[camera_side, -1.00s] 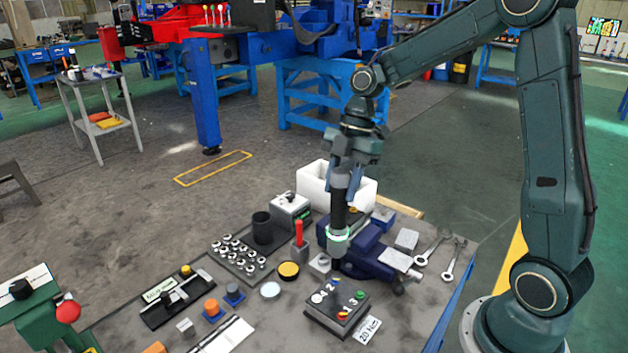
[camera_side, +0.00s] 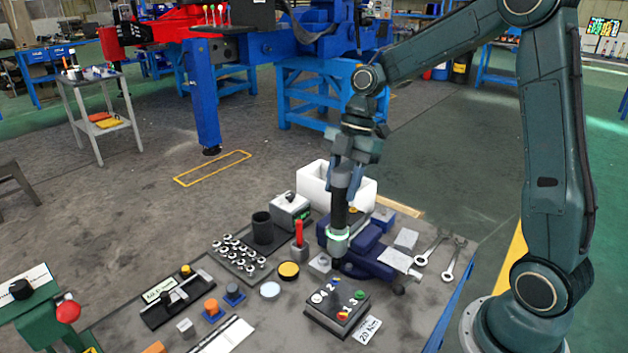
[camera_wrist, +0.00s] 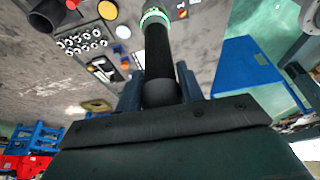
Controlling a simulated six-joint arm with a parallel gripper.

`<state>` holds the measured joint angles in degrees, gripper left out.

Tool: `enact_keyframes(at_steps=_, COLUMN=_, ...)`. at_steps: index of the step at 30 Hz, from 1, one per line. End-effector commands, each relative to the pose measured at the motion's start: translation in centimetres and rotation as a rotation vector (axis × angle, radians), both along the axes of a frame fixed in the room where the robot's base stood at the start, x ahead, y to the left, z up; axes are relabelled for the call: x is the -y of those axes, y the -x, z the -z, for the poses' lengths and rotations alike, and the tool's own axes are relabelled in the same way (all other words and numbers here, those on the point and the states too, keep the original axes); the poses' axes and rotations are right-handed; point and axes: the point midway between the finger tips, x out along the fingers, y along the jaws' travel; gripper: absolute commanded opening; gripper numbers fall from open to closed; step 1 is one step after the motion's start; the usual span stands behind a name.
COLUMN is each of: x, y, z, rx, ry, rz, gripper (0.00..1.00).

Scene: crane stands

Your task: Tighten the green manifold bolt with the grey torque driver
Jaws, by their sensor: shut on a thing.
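The torque driver (camera_side: 340,215) has a grey top, a black grip and a glowing green ring near its lower end. My gripper (camera_side: 343,178) is shut on its upper part and holds it close to upright. In the wrist view the driver (camera_wrist: 159,55) stands between the two fingers (camera_wrist: 160,92). Its lower end is beside the blue vise; I cannot tell whether it touches anything. The manifold (camera_side: 336,312), a dark block with numbered coloured bolts, lies in front of the driver, towards the camera. Its green bolt (camera_side: 360,295) is at the right corner, apart from the driver.
A blue vise (camera_side: 365,243) stands close behind and right of the driver. A white bin (camera_side: 318,188), a black cup (camera_side: 262,228), a socket tray (camera_side: 240,262) and a red-handled tool (camera_side: 299,232) stand around. Two wrenches (camera_side: 447,257) lie at right. A 20 Nm tag (camera_side: 368,330) lies by the manifold.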

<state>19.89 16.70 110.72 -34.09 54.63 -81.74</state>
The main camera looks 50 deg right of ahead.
Motion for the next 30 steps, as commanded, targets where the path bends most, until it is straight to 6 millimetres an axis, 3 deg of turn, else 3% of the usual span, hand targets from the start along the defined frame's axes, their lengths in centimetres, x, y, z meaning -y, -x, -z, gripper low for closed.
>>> enact_keyframes(at_steps=5, x=0.1, y=0.9, z=-0.7, rx=0.005, ry=0.001, rz=0.0, gripper=0.0)
enact_keyframes(at_steps=19, x=0.1, y=6.2, z=-2.7, rx=0.005, ry=0.001, rz=0.001, gripper=0.0)
enact_keyframes(at_steps=30, x=0.0, y=7.0, z=-2.9, rx=0.003, ry=0.001, rz=-0.001, gripper=0.0)
